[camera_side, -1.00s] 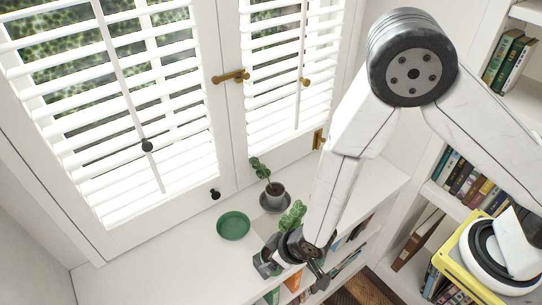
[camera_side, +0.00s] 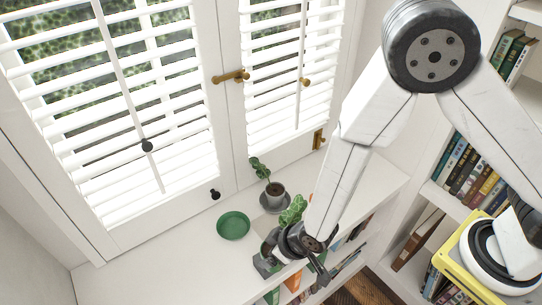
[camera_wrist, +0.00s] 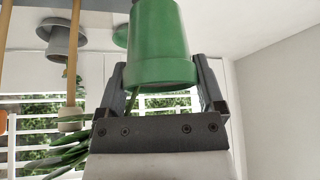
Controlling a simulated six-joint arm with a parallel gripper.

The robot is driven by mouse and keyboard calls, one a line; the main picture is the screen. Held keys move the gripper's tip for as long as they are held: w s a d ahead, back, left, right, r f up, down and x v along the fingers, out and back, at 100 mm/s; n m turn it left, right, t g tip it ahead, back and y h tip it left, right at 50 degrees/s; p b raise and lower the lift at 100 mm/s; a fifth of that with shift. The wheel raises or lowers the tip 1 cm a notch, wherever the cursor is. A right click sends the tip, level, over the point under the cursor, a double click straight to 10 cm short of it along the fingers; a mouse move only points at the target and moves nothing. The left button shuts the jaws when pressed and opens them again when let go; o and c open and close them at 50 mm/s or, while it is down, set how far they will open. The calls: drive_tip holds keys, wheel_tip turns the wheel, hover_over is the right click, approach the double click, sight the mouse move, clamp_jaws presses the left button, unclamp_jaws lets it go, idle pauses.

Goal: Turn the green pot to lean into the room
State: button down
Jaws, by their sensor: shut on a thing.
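The green pot (camera_wrist: 160,45) fills the upper middle of the wrist view, which looks upside down, with the pot's wide rim lowest. My gripper (camera_wrist: 160,88) has one finger on each side of the rim and is shut on the pot. Its plant's leaves (camera_wrist: 70,155) show at the lower left there. In the side view my gripper (camera_side: 274,255) is low over the white sill, and it mostly hides the pot. The leaves (camera_side: 293,211) stick up just behind the gripper. A round green saucer (camera_side: 233,225) lies empty on the sill, left of my gripper.
A grey pot with a plant (camera_side: 274,190) stands on a grey saucer behind my gripper, close to the leaves. Shuttered windows (camera_side: 120,110) rise behind the sill (camera_side: 150,270). Bookshelves (camera_side: 470,180) are at the right. The sill's left part is clear.

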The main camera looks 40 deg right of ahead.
drive_tip(key=w+f+m, duration=0.1)
drive_tip(key=w+f, duration=0.1)
drive_tip(key=w, duration=0.4)
drive_tip(key=w+f+m+h, duration=0.1)
drive_tip(key=w+f, duration=0.1)
drive_tip(key=w, duration=0.5)
drive_tip(key=w+f+m, duration=0.1)
drive_tip(key=w+f, duration=0.1)
drive_tip(key=w, duration=0.5)
drive_tip(key=shift+f+m+h, duration=0.1)
drive_tip(key=shift+m+h, duration=0.3)
drive_tip(key=shift+f, duration=0.2)
drive_tip(key=shift+f, duration=1.3)
unclamp_jaws()
drive_tip(key=shift+s+f, duration=0.1)
drive_tip(key=shift+r, duration=0.2)
